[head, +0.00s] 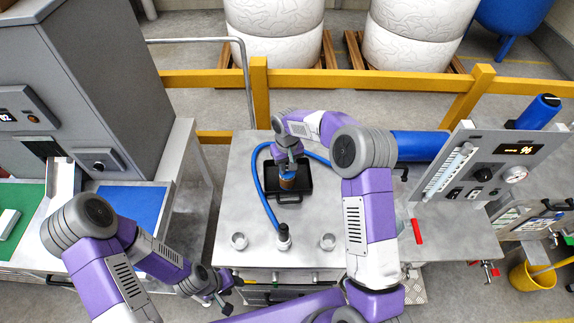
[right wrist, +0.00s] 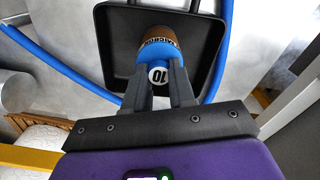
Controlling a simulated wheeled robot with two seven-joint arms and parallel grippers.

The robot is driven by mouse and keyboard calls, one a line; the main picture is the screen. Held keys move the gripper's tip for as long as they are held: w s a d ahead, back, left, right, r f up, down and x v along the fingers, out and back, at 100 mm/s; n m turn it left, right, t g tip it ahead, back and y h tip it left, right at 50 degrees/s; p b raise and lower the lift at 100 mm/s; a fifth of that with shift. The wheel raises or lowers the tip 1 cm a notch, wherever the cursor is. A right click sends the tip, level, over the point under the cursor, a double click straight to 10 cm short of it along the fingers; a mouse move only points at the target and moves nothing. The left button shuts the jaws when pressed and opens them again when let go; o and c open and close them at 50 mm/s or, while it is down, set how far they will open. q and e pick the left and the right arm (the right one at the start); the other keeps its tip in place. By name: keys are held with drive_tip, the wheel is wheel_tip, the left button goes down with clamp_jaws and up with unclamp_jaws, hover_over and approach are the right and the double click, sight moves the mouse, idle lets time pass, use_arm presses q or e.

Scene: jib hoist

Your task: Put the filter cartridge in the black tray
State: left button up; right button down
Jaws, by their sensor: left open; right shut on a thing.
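The filter cartridge (head: 288,182) is brown with a blue top. In the right wrist view the cartridge (right wrist: 158,48) shows lettering and a "10" on its blue end. My right gripper (head: 288,168) is shut on that blue end, also seen in the right wrist view (right wrist: 160,82). The black tray (head: 302,193) lies on the grey bench, and the cartridge is within its outline. The tray (right wrist: 207,45) surrounds the cartridge in the right wrist view. I cannot tell whether the cartridge touches the tray floor.
A blue hose (head: 262,195) curves around the tray's left side to a black-topped fitting (head: 283,236). A gauge panel (head: 490,165) stands at right. Bare bench lies left of the hose.

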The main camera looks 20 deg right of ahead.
drive_tip(key=shift+f, duration=0.2)
drive_tip(key=c, duration=0.9)
unclamp_jaws()
drive_tip(key=shift+c, duration=0.2)
drive_tip(key=shift+r, duration=0.1)
wheel_tip(320, 180, up, 12)
